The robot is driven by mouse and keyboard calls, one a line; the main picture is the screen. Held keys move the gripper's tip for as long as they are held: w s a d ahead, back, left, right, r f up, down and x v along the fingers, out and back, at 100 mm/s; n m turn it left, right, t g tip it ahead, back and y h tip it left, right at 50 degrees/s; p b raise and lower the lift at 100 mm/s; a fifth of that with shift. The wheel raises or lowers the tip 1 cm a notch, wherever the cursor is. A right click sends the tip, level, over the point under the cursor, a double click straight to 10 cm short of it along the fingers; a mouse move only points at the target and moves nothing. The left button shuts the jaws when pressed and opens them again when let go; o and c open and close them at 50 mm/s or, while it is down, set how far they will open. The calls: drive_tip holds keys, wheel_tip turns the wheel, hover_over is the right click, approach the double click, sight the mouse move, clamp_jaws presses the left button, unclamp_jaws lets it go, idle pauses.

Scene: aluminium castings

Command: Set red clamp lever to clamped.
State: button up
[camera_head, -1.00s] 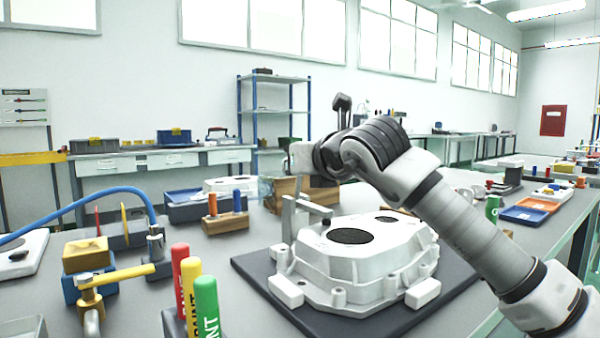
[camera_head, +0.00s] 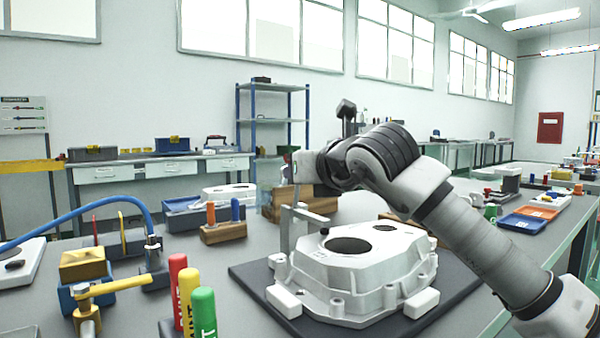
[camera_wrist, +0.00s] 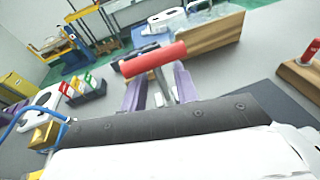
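The red clamp lever handle (camera_wrist: 153,60) lies across the wrist view, with a grey bar (camera_wrist: 165,88) running from it toward my gripper. My gripper (camera_wrist: 158,82) has its two purple-tinted fingers apart, one on each side of the grey bar, with the handle just beyond them. I cannot tell whether they touch it. In the head view the grey clamp post (camera_head: 287,232) stands at the left edge of the white casting (camera_head: 400,262), below the end of my arm. The red handle is not clear there, and my fingers are mostly hidden.
The casting sits on a dark plate (camera_head: 262,300). A yellow-handled clamp (camera_head: 118,285) and paint markers (camera_head: 190,300) stand at front left. A wooden block (camera_head: 226,233) with colored pegs stands behind. Blue and orange trays (camera_head: 530,213) lie to the right.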

drive_tip(key=v, duration=1.2)
drive_tip(key=shift+p, duration=0.4)
drive_tip(key=shift+s+d, duration=0.1)
